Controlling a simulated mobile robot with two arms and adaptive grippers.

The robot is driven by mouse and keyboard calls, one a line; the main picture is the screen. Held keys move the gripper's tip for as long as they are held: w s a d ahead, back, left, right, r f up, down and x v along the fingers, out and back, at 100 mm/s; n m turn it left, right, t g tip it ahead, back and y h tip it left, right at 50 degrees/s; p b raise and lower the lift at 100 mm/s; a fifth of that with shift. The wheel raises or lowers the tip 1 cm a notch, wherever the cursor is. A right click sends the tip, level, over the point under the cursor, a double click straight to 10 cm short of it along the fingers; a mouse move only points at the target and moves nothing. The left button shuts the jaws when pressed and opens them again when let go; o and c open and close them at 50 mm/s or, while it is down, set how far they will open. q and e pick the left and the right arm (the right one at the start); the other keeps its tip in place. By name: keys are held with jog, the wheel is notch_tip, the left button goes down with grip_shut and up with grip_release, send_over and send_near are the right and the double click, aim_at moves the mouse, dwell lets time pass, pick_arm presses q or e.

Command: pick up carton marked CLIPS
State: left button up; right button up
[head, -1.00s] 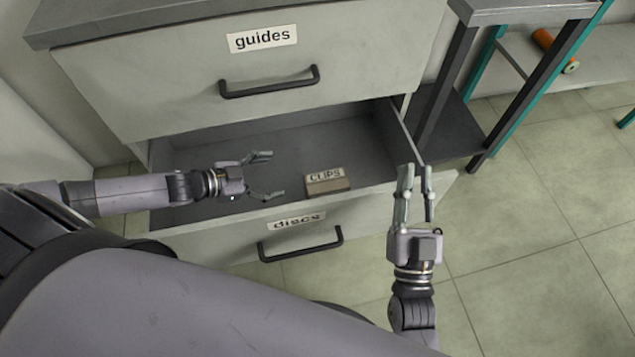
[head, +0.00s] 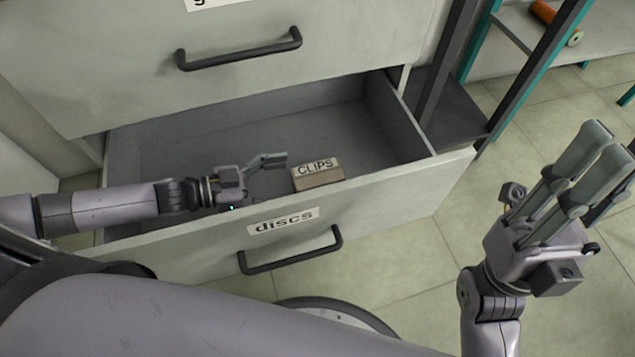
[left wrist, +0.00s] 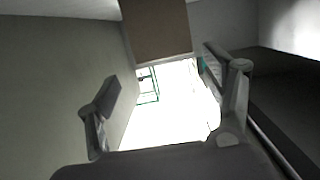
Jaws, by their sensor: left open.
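The carton marked CLIPS (head: 318,179) is a small brown box with a pale labelled top. It stands in the open drawer, close behind its front panel. My left gripper (head: 272,174) is inside the drawer, just left of the carton, open and empty. Its upper finger shows in the head view; the other is hidden behind the drawer front. In the left wrist view the carton (left wrist: 157,30) is at the top centre, ahead of the spread fingers (left wrist: 165,90). My right gripper (head: 606,150) is outside the drawer at the right, its fingers pointing up, apart and empty.
The open drawer (head: 400,193) has a front labelled discs, with a dark handle (head: 290,257). A closed drawer (head: 330,50) overhangs its back. A dark-legged rack (head: 445,60) stands at the right. An orange spool (head: 548,15) lies on a shelf behind. The drawer floor behind the carton looks clear.

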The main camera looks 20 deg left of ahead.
aim_at(312, 175)
pick_arm(q)
jog(key=shift+x, duration=0.8)
jog(key=b+x, duration=0.1)
jog(key=x, duration=0.1)
jog(key=b+x, duration=0.1)
jog(key=x, duration=0.1)
jog(key=shift+w+a+f+b, duration=0.15)
jog(key=shift+w+f+b, duration=0.1)
jog(key=shift+b, duration=0.1)
jog(key=shift+w+d, duration=0.3)
jog(key=shift+d, duration=0.15)
jog(key=shift+c, duration=0.2)
jog(key=c, duration=1.2)
jog(key=shift+c, duration=0.5)
jog(key=shift+r, duration=0.1)
